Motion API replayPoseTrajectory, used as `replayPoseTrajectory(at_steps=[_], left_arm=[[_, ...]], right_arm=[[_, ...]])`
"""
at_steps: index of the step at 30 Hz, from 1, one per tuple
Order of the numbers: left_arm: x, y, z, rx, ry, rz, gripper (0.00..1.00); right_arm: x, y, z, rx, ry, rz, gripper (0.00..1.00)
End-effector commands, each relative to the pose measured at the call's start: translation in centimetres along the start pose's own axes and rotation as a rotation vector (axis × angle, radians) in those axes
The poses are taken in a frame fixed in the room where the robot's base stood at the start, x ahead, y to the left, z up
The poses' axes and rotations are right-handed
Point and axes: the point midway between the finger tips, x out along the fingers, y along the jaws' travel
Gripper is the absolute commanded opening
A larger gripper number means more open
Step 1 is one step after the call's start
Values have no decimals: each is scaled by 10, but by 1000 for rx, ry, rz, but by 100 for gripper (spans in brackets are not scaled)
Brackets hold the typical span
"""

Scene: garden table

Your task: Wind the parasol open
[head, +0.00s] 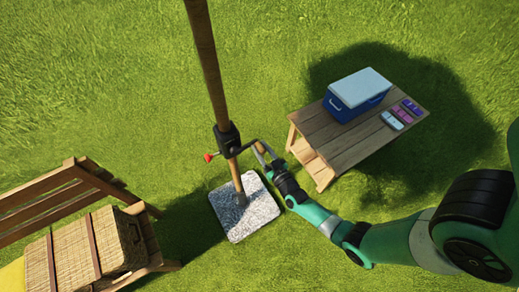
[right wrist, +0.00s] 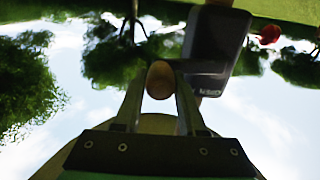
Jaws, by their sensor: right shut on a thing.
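The parasol's wooden pole (head: 207,70) rises from a grey stone base (head: 260,212); its canopy is out of the head view. A black crank housing (head: 226,136) is clamped around the pole, with a red knob (head: 208,157) on its left side. The crank arm sticks out to the right and carries a wooden grip (head: 261,147). My right gripper (head: 265,153) is shut on this grip. In the right wrist view the grip's round end (right wrist: 160,80) sits between the two fingers, with the black housing (right wrist: 215,48) behind. My left gripper is not in view.
A wooden table (head: 342,138) stands at the right with a blue cooler (head: 352,104) and several small coloured items (head: 396,120) on it. A bench (head: 40,196) with a wicker basket (head: 118,240) is at the lower left. Open grass surrounds the base.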

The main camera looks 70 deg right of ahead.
Motion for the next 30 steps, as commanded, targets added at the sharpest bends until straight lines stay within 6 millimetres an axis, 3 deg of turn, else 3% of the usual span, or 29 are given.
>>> replayPoseTrajectory(at_steps=[1,3,10,16,22,27,30], left_arm=[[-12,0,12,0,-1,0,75],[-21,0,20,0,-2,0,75],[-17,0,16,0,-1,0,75],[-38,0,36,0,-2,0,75],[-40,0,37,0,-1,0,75],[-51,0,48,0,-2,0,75],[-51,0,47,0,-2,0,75]], right_arm=[[0,0,18,0,-4,0,0],[0,0,30,0,-3,0,0],[0,0,25,0,-3,0,0],[0,-14,59,1,-3,-3,0],[0,-20,63,0,-3,-2,0],[0,-46,85,0,-3,-7,0],[0,-50,85,-1,-2,-3,0]])
